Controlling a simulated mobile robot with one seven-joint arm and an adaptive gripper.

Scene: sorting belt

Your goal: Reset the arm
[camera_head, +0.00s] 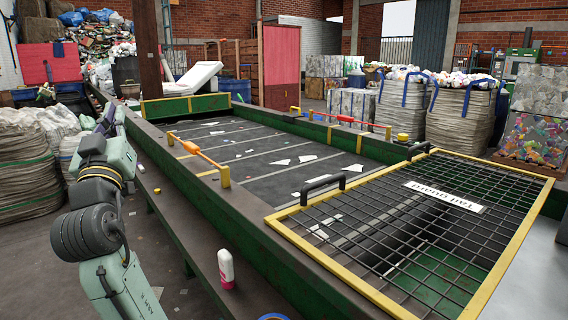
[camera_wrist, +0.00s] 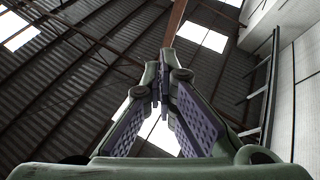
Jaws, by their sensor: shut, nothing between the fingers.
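My arm rises at the left of the head view, beside the belt's near side rail. My gripper (camera_wrist: 160,95) points up toward the roof in the wrist view. Its two purple-padded fingers meet at the tips, with nothing between them. In the head view the gripper end (camera_head: 112,115) is small, at the top of the arm, and apart from the belt (camera_head: 250,150).
A white bottle with a pink lower part (camera_head: 226,268) stands on the near ledge. A yellow-framed tail guard grid (camera_head: 400,215) covers the belt's near right end. White scraps lie on the belt. Large filled sacks (camera_head: 22,165) stand at left, others (camera_head: 460,115) at right.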

